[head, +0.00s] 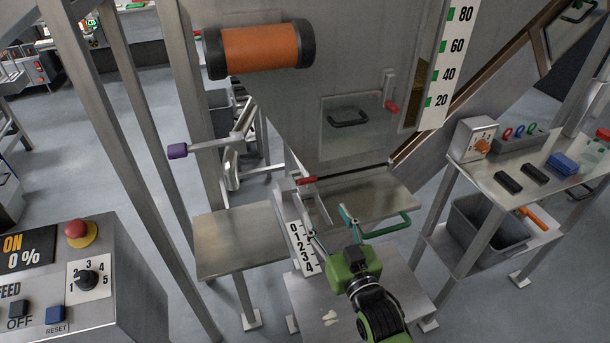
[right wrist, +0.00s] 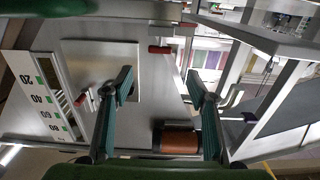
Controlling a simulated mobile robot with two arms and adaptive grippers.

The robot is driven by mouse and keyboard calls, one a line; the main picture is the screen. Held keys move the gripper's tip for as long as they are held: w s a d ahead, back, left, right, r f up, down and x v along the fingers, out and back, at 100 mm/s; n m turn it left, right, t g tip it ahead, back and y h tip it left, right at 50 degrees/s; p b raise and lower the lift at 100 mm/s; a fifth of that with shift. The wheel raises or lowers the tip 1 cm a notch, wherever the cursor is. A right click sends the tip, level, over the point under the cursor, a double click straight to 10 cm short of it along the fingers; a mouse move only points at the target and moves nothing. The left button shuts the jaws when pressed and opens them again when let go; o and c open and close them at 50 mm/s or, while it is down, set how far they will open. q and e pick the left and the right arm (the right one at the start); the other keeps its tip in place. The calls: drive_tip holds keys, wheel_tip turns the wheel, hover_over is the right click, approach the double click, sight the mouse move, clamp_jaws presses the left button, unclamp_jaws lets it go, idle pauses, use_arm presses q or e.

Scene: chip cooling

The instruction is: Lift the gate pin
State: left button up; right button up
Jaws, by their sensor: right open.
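A red-handled pin (head: 391,106) stands in a grey bracket on the hopper wall, right of a square hatch with a black handle. It also shows at the left of the right wrist view (right wrist: 85,99). A second red handle (head: 307,180) sits lower, above the 0-to-4 scale; it shows in the right wrist view (right wrist: 160,49). I cannot tell for certain which is the gate pin. My right gripper (head: 374,212) is open and empty, apart from both red handles, in front of the metal chute. Its spread teal fingers show in the right wrist view (right wrist: 160,80). My left gripper is out of view.
An orange cylinder with black ends (head: 262,50) is on the hopper. A purple-knobbed lever (head: 178,150) sticks out left. The control box (head: 80,290) stands at lower left. A side table (head: 545,180) with small items stands right. Steel posts frame the hopper.

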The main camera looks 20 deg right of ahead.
drive_tip(key=p, duration=0.1)
approach(308, 181)
drive_tip(key=w, duration=0.2)
drive_tip(key=shift+w+r, duration=0.15)
drive_tip(key=shift+w, duration=0.15)
drive_tip(key=w, duration=0.6)
drive_tip(key=shift+p, duration=0.4)
drive_tip(key=shift+w+a, duration=0.1)
drive_tip(key=shift+w, duration=0.25)
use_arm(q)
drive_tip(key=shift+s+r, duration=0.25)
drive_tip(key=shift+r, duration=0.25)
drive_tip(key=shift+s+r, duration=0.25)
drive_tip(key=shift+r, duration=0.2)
